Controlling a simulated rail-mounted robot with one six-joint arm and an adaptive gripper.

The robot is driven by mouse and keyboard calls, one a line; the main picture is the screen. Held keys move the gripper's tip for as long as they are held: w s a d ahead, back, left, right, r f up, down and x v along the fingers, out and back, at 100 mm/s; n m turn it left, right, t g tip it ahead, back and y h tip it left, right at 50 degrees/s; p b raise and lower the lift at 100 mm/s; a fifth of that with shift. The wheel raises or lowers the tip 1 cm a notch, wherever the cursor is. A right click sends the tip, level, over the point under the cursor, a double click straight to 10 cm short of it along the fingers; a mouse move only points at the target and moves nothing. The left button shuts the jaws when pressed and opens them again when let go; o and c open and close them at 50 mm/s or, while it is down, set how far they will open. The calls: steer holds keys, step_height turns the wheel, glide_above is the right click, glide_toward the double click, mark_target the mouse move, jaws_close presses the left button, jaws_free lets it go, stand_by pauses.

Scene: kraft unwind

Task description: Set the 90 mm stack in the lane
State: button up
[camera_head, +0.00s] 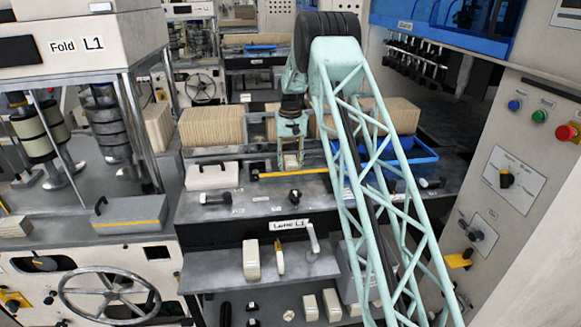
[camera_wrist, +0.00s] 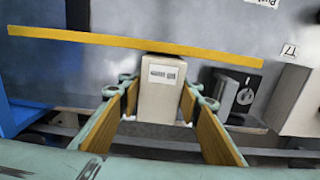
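A pale beige block-like stack (camera_wrist: 160,100) with a small white label is between my gripper's fingers in the wrist view. The label appears upside down and seems to read 90 mm. My gripper (camera_wrist: 160,95) has its two tan-padded fingertips against the stack's sides. In the head view, my gripper (camera_head: 291,147) points down at the back of the bench, with the stack (camera_head: 291,160) partly hidden between its fingers. A yellow strip (camera_head: 293,173) lies at the stack's near side. I cannot tell whether the stack rests on the bench.
Tall rows of kraft sheets (camera_head: 211,128) stand behind the bench. A white block with a handle (camera_head: 212,176) lies left, and a blue bin (camera_head: 412,158) right. Dark clamps (camera_head: 295,196) sit in front of the strip. Below, a shelf labelled Lane L1 (camera_head: 290,225) holds a pale block (camera_head: 251,260).

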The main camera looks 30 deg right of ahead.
steer(key=o, duration=0.5)
steer(key=shift+o, duration=0.2)
steer(key=shift+r, duration=0.1)
step_height(320, 180, up, 10)
steer(key=shift+r, duration=0.9)
